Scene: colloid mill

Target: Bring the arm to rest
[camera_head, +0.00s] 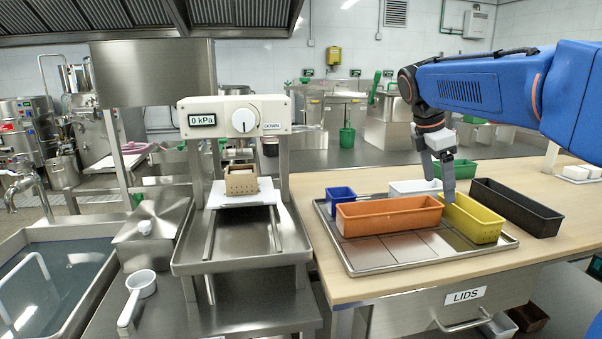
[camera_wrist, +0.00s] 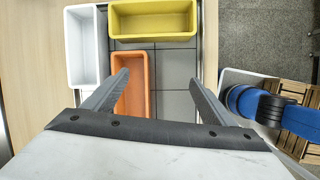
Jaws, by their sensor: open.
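My blue arm reaches in from the right in the head view. My gripper (camera_head: 446,182) points down above the metal tray (camera_head: 365,262) on the wooden table, close to the yellow bin (camera_head: 474,217) and the right end of the orange bin (camera_head: 390,216). In the wrist view my gripper (camera_wrist: 158,88) has its two fingers spread wide, with nothing between them. The orange bin (camera_wrist: 131,85) shows below and between the fingers. The yellow bin (camera_wrist: 152,20) is at the top, and a white bin (camera_wrist: 82,45) is at upper left. Whether the fingertips touch any bin is unclear.
A small blue bin (camera_head: 341,196), a white bin (camera_head: 415,187), a green bin (camera_head: 456,168) and a long black bin (camera_head: 515,207) stand around the gripper. Left are the press with a dial (camera_head: 243,120), a wooden mould (camera_head: 241,181), a white scoop (camera_head: 138,293) and a water basin (camera_head: 50,285).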

